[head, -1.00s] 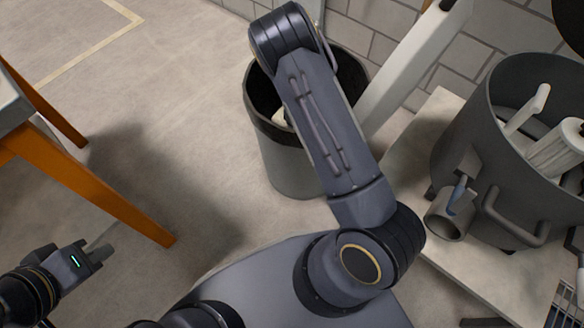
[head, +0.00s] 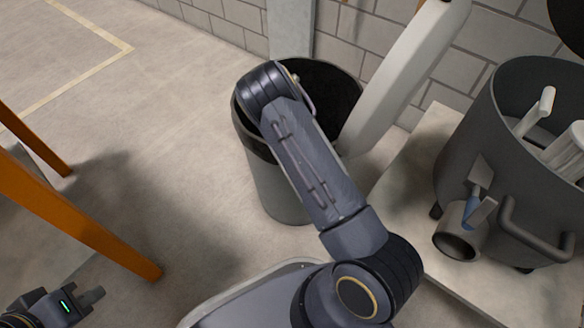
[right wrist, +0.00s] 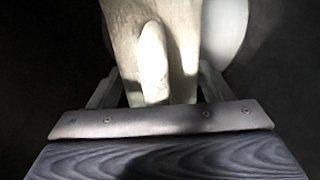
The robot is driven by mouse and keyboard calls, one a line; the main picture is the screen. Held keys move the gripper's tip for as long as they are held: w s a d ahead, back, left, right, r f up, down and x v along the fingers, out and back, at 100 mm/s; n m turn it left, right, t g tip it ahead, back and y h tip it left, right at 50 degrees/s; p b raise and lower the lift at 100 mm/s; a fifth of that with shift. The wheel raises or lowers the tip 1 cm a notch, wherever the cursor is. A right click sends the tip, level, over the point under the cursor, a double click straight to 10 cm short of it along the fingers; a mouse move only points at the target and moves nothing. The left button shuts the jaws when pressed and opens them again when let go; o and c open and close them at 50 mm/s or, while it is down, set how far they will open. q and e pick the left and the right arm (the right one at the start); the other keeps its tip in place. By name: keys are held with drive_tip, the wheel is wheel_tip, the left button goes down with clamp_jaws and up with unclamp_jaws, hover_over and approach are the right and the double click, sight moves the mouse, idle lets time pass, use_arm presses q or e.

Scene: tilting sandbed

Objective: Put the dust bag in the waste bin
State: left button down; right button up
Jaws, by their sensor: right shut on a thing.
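The waste bin (head: 280,190) is a grey round bin with a black lining and rim, standing on the floor in the middle of the head view. My right arm reaches over its opening. The right gripper is hidden in the head view. In the right wrist view my right gripper (right wrist: 157,88) is shut on a pale beige, cloth-like thing with a rounded lobe, which looks like the dust bag (right wrist: 187,30). Dark surrounds it there. My left gripper (head: 92,297) is at the bottom left of the head view, away from the bin; its finger gap is unclear.
A pale slanted post (head: 400,85) stands just right of the bin. A large grey pot (head: 480,140) with a pipe and handle stands on a pale platform at the right. Orange legs (head: 80,215) of a table are at the left. A block wall is behind.

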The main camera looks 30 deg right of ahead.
drive_tip(key=shift+f, duration=0.15)
drive_tip(key=shift+f, duration=0.45)
drive_tip(key=shift+f, duration=0.1)
drive_tip(key=o, duration=2)
wheel_tip(320, 180, up, 13)
drive_tip(key=p, duration=0.6)
drive_tip(key=shift+p, duration=0.3)
